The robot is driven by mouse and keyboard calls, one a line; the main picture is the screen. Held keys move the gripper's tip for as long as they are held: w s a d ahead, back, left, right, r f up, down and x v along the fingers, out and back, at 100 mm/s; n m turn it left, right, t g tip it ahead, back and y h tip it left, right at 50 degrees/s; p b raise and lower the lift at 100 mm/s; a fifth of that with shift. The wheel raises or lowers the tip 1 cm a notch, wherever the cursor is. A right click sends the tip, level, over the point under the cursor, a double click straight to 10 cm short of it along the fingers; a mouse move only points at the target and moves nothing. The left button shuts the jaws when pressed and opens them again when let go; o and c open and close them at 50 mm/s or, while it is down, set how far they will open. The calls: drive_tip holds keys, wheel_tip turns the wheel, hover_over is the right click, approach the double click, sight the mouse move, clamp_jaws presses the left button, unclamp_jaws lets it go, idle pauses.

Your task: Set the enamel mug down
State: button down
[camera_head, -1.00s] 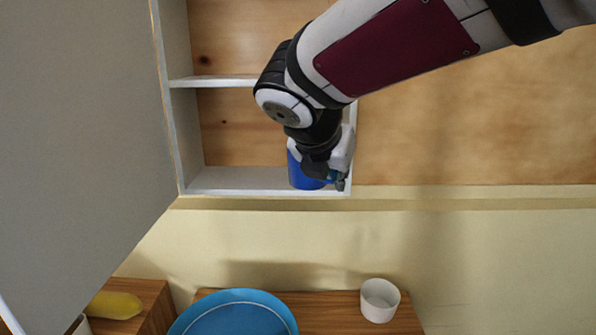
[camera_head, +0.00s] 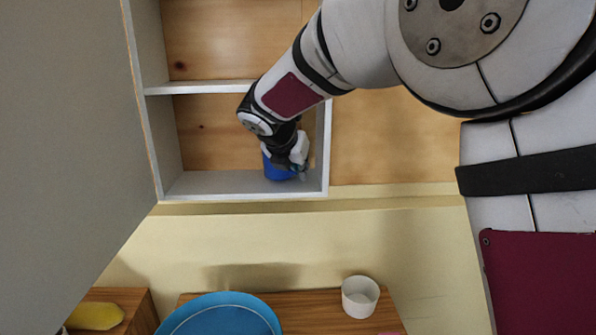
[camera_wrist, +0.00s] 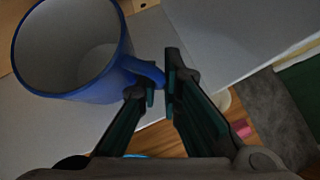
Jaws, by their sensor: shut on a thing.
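The enamel mug (camera_head: 278,170) is blue outside and grey-white inside. It is upright in the lower compartment of the open wall cabinet (camera_head: 235,190), towards the right side. In the wrist view the mug (camera_wrist: 118,83) is at upper left, its mouth facing the camera and its handle between the fingers. My gripper (camera_wrist: 161,82) is shut on that handle; in the head view my gripper (camera_head: 298,163) covers the mug's right side. I cannot tell whether the mug's base touches the cabinet floor.
The cabinet's right wall (camera_head: 322,150) is close to my gripper; the compartment's left part is empty. A grey door (camera_head: 65,120) stands open at left. Below are a blue plate (camera_head: 225,318), a white cup (camera_head: 360,297) and a yellow banana-like item (camera_head: 96,316).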

drive_tip(key=shift+f, duration=0.55)
drive_tip(key=shift+f, duration=0.1)
drive_tip(key=c, duration=1.8)
unclamp_jaws()
drive_tip(key=shift+o, duration=0.2)
